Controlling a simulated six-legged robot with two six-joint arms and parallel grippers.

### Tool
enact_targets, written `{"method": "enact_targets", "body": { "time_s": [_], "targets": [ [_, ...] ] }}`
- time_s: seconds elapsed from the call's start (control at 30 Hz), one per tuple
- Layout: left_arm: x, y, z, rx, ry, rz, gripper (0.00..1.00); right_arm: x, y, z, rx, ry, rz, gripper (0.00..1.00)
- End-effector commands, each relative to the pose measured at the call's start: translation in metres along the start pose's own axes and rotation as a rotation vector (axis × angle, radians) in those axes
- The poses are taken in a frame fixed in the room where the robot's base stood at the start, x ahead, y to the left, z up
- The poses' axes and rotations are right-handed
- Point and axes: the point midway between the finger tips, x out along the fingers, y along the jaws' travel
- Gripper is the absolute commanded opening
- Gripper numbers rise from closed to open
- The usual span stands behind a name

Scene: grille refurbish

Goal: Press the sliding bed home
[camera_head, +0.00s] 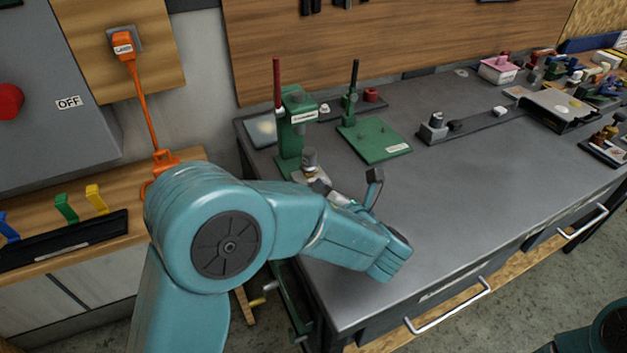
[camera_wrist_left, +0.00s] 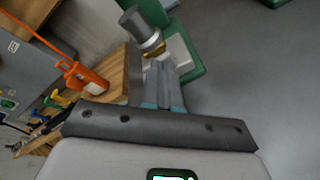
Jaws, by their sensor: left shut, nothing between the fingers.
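A green press (camera_head: 290,150) with a red lever stands at the back left of the grey bench. In front of its column is a grey metal cylinder with a brass ring (camera_head: 310,162); it also shows in the left wrist view (camera_wrist_left: 140,30). Below it, a pale plate (camera_wrist_left: 182,52), which looks like the sliding bed, lies on the green base. My left gripper (camera_wrist_left: 160,72) is shut and empty, its fingertips close to the cylinder and plate. I cannot tell whether they touch. In the head view my wrist partly hides this area. My right gripper is out of view.
A green plate with a black post (camera_head: 375,140) stands to the right of the press. A grey block on a rail (camera_head: 435,128) sits further right. The front middle of the bench (camera_head: 480,210) is clear. An orange plug and cable (camera_head: 140,90) hang at left.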

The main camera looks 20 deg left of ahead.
Motion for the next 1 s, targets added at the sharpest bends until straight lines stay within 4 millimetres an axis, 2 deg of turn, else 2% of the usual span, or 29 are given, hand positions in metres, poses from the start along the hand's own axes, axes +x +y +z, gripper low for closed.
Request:
{"method": "enact_targets", "body": {
  "time_s": [1.0],
  "targets": [
    [0.03,0.005,0.005,0.001,0.002,0.001,0.0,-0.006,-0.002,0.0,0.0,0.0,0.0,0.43]
  ]
}}
